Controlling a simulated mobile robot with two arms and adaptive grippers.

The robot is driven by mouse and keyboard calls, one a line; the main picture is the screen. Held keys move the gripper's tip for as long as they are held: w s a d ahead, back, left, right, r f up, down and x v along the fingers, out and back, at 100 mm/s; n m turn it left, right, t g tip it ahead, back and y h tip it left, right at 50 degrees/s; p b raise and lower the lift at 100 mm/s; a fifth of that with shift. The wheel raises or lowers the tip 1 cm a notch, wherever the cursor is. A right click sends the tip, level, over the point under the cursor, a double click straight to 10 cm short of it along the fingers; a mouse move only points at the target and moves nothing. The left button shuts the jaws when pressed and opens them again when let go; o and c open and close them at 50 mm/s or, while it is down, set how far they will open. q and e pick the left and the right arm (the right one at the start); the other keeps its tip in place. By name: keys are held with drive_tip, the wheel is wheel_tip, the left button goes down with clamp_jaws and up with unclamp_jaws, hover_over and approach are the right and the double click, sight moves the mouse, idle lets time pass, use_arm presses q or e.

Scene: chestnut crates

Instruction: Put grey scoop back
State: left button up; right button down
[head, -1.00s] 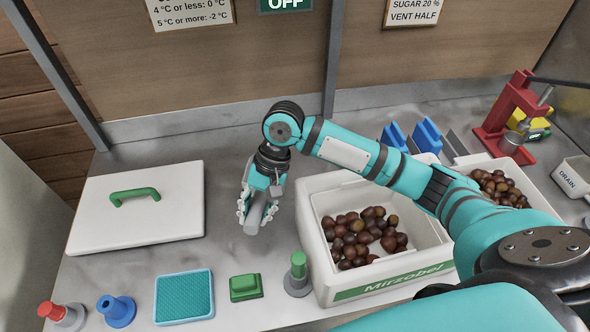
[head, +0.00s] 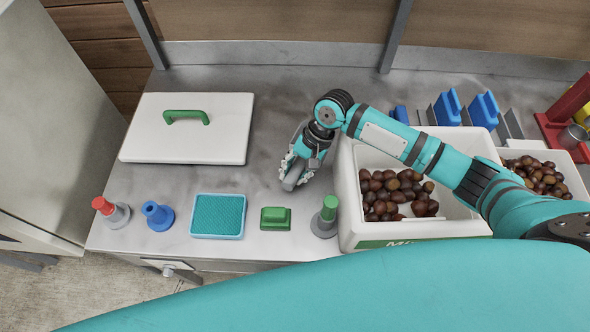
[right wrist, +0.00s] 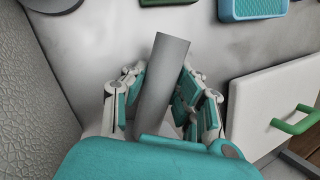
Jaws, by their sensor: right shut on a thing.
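My right gripper (head: 297,170) is shut on the grey scoop (head: 290,183), over the counter just left of the chestnut crate. In the right wrist view the scoop shows as a long, plain grey piece (right wrist: 164,75) between the teal finger pads (right wrist: 160,98). The fingers and hand hide part of it, and I cannot tell whether it touches the counter. My left gripper is not in view.
The white crate (head: 350,215) holds chestnuts. A white lid (head: 185,145) with a green handle lies at the left. A teal pad (head: 217,215), green block (head: 275,218) and green-topped stamp (head: 326,217) line the front. Bare counter lies between lid and crate.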

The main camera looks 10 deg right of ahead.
drive_tip(key=c, duration=1.2)
unclamp_jaws()
drive_tip(key=shift+f, duration=0.1)
drive_tip(key=shift+o, duration=0.7)
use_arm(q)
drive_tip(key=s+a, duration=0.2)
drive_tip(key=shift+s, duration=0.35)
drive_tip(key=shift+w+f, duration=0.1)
use_arm(e)
drive_tip(key=shift+d+r, duration=0.1)
drive_tip(key=shift+r, duration=0.15)
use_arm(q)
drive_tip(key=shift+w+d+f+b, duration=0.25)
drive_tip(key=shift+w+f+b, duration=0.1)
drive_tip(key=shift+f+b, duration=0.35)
use_arm(e)
drive_tip(key=v, duration=1.1)
drive_tip(key=shift+d+r, duration=0.2)
drive_tip(key=shift+r, duration=0.15)
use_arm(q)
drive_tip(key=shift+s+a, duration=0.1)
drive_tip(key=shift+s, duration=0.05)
use_arm(e)
drive_tip(key=shift+f, duration=0.1)
